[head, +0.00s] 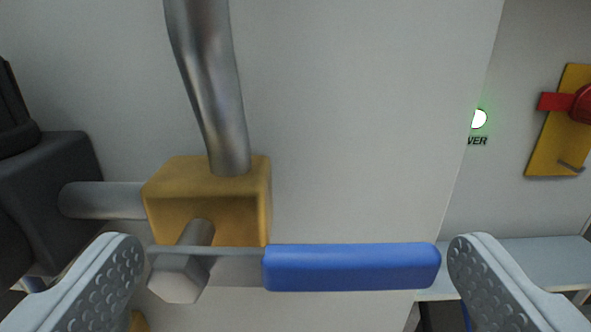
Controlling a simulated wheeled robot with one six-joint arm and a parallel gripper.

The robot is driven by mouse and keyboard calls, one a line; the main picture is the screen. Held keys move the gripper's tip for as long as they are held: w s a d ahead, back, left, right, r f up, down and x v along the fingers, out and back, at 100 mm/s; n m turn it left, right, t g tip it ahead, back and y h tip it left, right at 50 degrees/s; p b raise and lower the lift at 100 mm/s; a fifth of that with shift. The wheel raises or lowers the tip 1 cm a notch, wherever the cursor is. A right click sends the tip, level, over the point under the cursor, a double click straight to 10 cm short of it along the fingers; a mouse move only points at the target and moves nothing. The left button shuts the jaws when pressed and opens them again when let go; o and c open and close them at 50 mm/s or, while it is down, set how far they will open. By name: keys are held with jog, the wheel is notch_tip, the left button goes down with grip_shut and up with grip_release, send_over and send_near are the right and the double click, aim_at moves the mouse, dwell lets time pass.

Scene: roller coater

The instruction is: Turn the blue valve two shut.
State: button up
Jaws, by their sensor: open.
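The blue valve has a brass-coloured body (208,192) and a lever with a blue grip (352,267). The lever lies level and points right from its hex bolt (181,268). A grey pipe (209,80) rises from the top of the body, and a short pipe (102,199) joins it on the left. My gripper (293,262) is open. One finger shows left of the bolt and the other near the right end of the blue grip, with the lever between them in the picture. I cannot tell whether either finger touches the lever.
A dark block (55,185) stands at the left. A pale wall (360,110) is behind the valve. At the right are a lit green-rimmed lamp (479,119), a red switch (566,102) on a yellow plate (551,145), and a pale ledge (535,262).

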aim_at(297, 279)
jog(key=shift+w, duration=2.05)
jog(key=shift+c, duration=0.2)
jog(key=c, duration=1.2)
jog(key=shift+o, duration=0.2)
